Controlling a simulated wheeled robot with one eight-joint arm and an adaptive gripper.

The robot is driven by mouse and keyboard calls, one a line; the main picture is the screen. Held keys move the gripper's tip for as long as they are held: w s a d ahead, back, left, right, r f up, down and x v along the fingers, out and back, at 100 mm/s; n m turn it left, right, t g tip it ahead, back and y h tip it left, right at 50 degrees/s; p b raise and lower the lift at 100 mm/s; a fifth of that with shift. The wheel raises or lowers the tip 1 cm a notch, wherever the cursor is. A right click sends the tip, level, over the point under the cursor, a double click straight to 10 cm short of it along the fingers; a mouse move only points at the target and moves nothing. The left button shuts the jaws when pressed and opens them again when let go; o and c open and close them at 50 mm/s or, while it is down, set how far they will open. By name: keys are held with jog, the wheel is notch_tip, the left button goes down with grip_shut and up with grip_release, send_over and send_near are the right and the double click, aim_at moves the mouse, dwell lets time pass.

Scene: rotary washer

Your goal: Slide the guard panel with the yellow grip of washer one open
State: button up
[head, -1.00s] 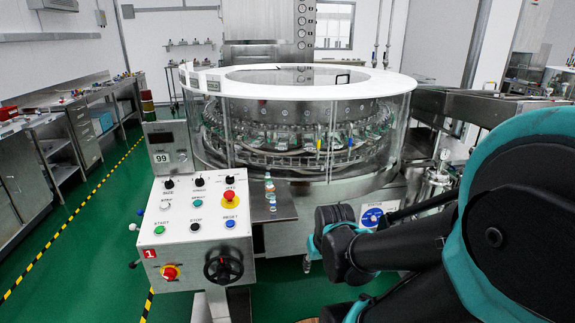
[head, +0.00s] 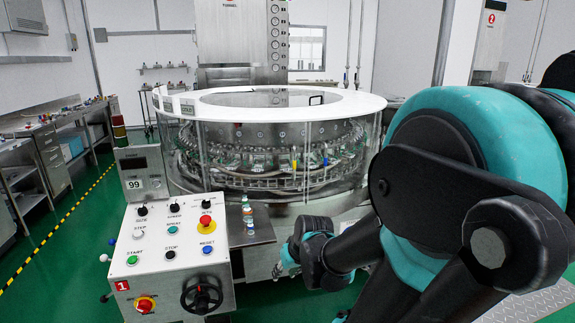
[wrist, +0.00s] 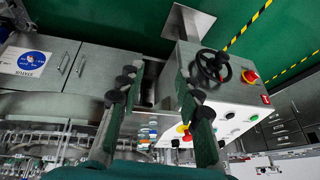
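Washer one is a round steel machine with a white top ring (head: 215,107) and clear curved guard panels (head: 240,175). A small yellow grip (head: 294,164) shows on the front of the guard, right of centre, with a blue mark (head: 326,160) to its right. Whether the panel is open is too small to tell. My gripper (head: 284,264) is low in front of the machine, right of the control box and well below the grip. In the wrist view, my gripper's fingers (wrist: 155,105) are spread apart with nothing held between them. The yellow grip cannot be made out there.
The control box (head: 165,240), marked 1, has buttons, a red stop and a black handwheel (head: 202,296). A small shelf (head: 250,226) with bottles stands beside it. A display post (head: 142,175) reads 99. Green floor is free at the left, beside a steel bench (head: 45,150).

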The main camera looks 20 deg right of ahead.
jog(key=w+r+n+t+y, duration=0.25)
jog(key=w+r, duration=0.35)
jog(key=w, duration=0.7)
jog(key=m+t+h, duration=0.1)
jog(key=m+t, duration=0.1)
jog(key=t, duration=0.8)
send_near(295, 162)
jog(key=shift+n, duration=0.25)
jog(key=w, duration=0.3)
jog(key=w+a, duration=0.1)
jog(key=w, duration=0.3)
jog(key=w+a, duration=0.1)
jog(key=w, duration=0.2)
jog(key=shift+w+r, duration=0.1)
jog(key=shift+w, duration=0.25)
jog(key=shift+c, duration=0.4)
grip_shut()
